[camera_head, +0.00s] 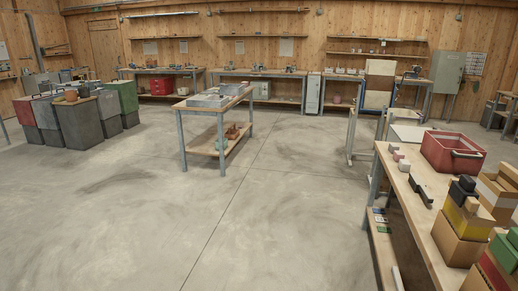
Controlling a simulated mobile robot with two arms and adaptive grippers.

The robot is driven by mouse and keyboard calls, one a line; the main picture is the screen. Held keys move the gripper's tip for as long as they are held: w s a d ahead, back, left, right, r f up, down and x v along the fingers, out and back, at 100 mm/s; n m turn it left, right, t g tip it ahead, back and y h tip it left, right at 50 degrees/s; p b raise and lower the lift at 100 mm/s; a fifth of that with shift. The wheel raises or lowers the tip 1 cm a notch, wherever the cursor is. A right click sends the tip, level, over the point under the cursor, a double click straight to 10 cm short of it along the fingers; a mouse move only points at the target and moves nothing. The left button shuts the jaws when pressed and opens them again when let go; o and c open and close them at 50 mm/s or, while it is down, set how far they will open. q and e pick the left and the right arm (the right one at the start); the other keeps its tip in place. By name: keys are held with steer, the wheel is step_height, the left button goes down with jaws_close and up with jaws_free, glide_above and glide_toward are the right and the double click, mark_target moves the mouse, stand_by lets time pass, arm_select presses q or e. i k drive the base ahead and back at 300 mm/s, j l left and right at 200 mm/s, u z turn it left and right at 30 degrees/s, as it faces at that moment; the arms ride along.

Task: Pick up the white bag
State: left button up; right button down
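I cannot pick out a white bag anywhere in the head view. Small pale items on the far benches and shelves are too small to tell apart. Neither of my grippers shows in this view, so I cannot see whether they are open or shut.
A wooden workbench (425,226) on the right bears a red crate (452,154) and several boxes. A table (194,106) with grey trays stands mid-room. Bins (79,124) stand at left. Far benches (262,73) line the wooden wall. The concrete floor (230,215) ahead is clear.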

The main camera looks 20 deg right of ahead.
mark_target(497, 193)
steer(key=i+l+z, duration=0.2)
steer(key=i+z, duration=0.25)
steer(key=i, duration=0.15)
steer(key=i+z, duration=0.45)
steer(key=i+j+z, duration=0.2)
steer(key=i+z, duration=0.25)
steer(key=i, duration=0.25)
